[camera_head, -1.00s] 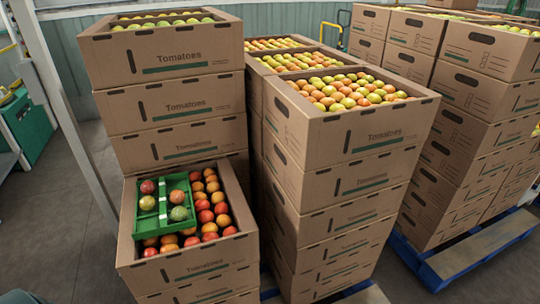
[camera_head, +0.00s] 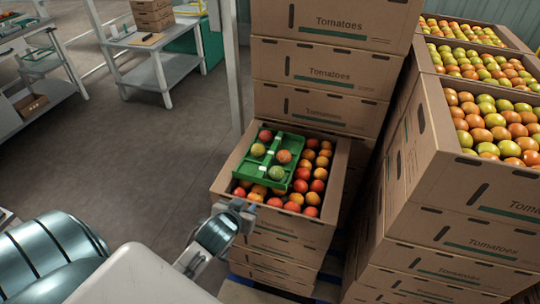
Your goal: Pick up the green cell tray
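The green cell tray (camera_head: 266,162) lies slightly turned on top of the tomatoes in an open carton (camera_head: 338,178). Several red, orange and greenish tomatoes sit in its cells. Loose red and orange tomatoes (camera_head: 312,198) show along its right and front sides. My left gripper (camera_head: 246,205) is at the carton's front left corner, in front of the tray and apart from it. Its fingers are small and seen from behind, so their opening is unclear. My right gripper is out of view.
Taller carton stacks stand behind the tray's carton (camera_head: 325,65) and close on its right (camera_head: 440,215), the right ones full of tomatoes. A white post (camera_head: 231,70) rises behind on the left. Grey floor (camera_head: 130,150) is free to the left, before a metal table (camera_head: 150,40).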

